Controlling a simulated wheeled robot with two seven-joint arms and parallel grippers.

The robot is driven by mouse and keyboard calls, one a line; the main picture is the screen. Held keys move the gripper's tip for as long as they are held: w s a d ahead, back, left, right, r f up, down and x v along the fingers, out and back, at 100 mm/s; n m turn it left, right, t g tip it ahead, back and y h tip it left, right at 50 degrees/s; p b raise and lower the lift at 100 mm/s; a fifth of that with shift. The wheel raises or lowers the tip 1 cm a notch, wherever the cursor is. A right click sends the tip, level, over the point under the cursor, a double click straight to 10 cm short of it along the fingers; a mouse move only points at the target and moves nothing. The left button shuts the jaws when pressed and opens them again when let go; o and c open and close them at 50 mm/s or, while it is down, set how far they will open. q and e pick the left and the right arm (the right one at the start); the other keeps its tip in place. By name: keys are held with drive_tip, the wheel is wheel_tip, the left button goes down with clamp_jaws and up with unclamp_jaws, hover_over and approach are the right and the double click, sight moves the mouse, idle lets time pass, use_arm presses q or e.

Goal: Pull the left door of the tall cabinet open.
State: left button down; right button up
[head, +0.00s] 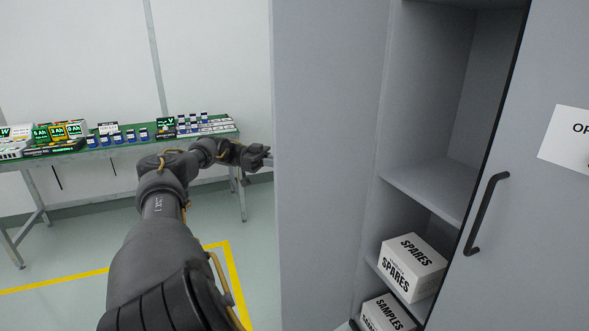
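The tall grey cabinet stands at the right. Its left door (328,150) is swung open, and the shelves behind it show. Its right door (545,210) has a black bar handle (487,214) and appears closed. My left arm reaches forward from the bottom, and my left gripper (264,156) is at the outer edge of the left door. The left door's handle is not visible. I cannot tell whether the fingers are shut or touch the door. My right gripper is out of view.
A white SPARES box (412,267) and a SAMPLES box (386,315) sit on the cabinet's lower shelves. A green-topped bench (128,147) with several small boxes stands at the back left. Yellow tape (232,268) marks the floor, which is clear at the left.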

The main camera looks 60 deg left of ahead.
use_arm(q)
drive_tip(key=shift+a, duration=0.15)
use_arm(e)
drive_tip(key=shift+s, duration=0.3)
use_arm(q)
drive_tip(key=c, duration=1.5)
unclamp_jaws()
drive_tip(key=shift+c, duration=0.2)
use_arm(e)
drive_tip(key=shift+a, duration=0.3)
